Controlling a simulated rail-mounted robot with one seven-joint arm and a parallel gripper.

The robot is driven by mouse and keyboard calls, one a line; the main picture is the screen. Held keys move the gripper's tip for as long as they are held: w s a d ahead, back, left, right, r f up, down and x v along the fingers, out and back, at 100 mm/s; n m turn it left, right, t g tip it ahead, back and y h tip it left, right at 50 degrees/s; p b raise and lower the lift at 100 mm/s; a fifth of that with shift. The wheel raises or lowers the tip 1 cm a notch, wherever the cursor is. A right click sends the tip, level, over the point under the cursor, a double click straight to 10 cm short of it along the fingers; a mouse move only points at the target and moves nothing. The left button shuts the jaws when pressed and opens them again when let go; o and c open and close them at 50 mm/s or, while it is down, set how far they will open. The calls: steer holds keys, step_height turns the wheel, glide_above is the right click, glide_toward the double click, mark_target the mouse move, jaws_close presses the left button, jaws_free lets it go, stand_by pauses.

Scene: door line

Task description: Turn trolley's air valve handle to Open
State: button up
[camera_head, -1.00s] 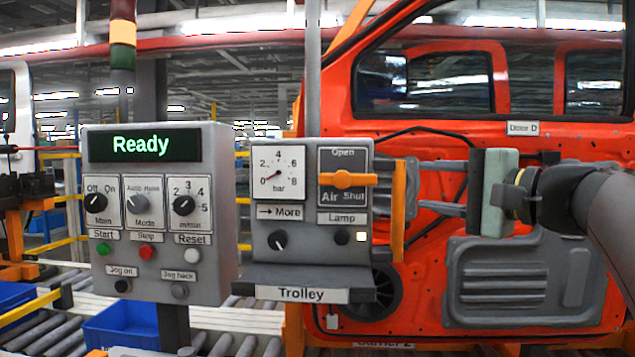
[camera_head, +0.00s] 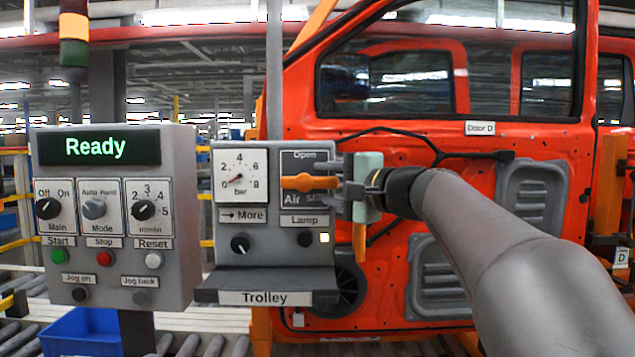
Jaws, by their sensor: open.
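The trolley panel (camera_head: 262,250) is a grey box labelled Trolley, left of my gripper. Its air valve handle (camera_head: 303,182) is an orange bar lying horizontally on a dark plate marked Open above and Air Shut below; it points right, toward Shut. My gripper (camera_head: 328,182) is open at the panel's right side, its fingers pointing left at the handle's right end. The fingers cover part of the Shut label. I cannot tell whether they touch the handle. The pressure gauge (camera_head: 240,176) has its needle near the low end.
A control box (camera_head: 118,210) with a green Ready display stands left of the trolley panel. An orange car door (camera_head: 480,225) hangs behind my arm. An orange upright bar (camera_head: 359,243) is just below my gripper. A blue bin (camera_head: 85,330) sits at lower left.

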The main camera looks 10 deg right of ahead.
steer(key=shift+c, duration=0.3)
jaws_close()
